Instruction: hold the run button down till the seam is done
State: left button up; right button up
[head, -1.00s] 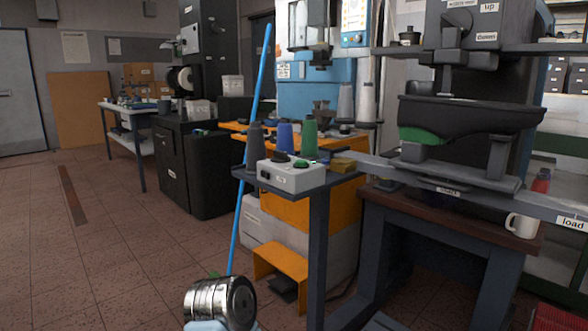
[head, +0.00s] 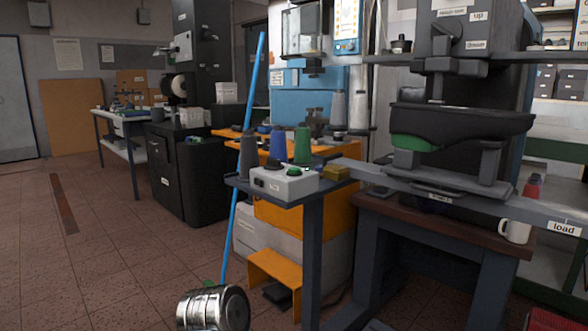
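A pale grey control box (head: 267,188) sits on a small dark shelf in the middle of the head view. A green button (head: 294,171) and a dark knob are on its top; I cannot tell which control is labelled run. Nothing touches the button. A dark sewing or pressing machine (head: 462,122) stands to the right, with a green piece (head: 414,143) under its black body. I cannot make out a seam. Neither gripper can be made out.
Grey, blue and green thread cones (head: 302,146) stand behind the box. The floor at left is open.

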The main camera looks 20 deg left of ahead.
pick_arm(q)
grip_shut()
dwell(1.1)
